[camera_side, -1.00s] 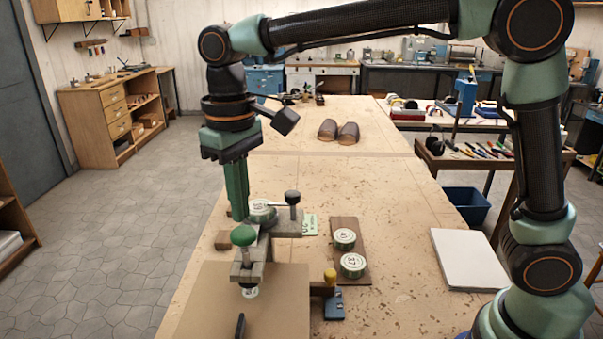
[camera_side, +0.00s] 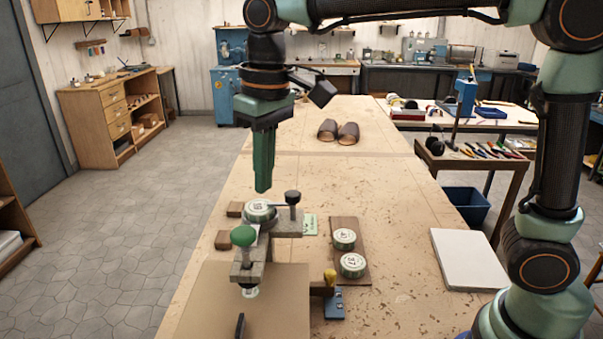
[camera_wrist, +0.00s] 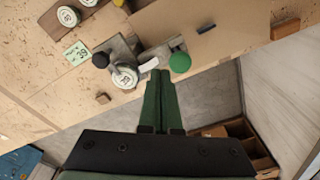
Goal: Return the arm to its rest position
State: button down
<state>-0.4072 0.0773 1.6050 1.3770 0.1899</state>
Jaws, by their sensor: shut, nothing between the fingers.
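My gripper (camera_side: 263,188) hangs pointing down above the workbench (camera_side: 400,215) in the side view, its green fingers together and empty. A clear gap separates its tips from the round labelled disc (camera_side: 260,209) on the grey metal fixture (camera_side: 258,240) below. In the wrist view, my gripper (camera_wrist: 160,75) shows its closed fingers, with the labelled disc (camera_wrist: 125,77) just left of the tips. The fixture carries a green knob (camera_side: 243,236) and a black knob (camera_side: 292,197).
Two labelled discs (camera_side: 344,238) (camera_side: 352,264) sit on a brown board (camera_side: 363,277). A brown sheet (camera_side: 285,310) lies at the front, a white slab (camera_side: 468,259) at right. Brown sandals (camera_side: 338,131) stand farther back. A tool table (camera_side: 475,162) is at right.

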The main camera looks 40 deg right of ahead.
jog(key=s+d+f+m+t, duration=0.1)
jog(key=s+d, duration=0.3)
jog(key=d, duration=0.4)
jog(key=s+d+f+m+t, duration=0.1)
jog(key=s+d+f+t, duration=0.2)
jog(key=d, duration=0.5)
jog(key=shift+s+f+t, duration=0.3)
jog(key=shift+s+f, duration=0.05)
jog(key=shift+s, duration=0.45)
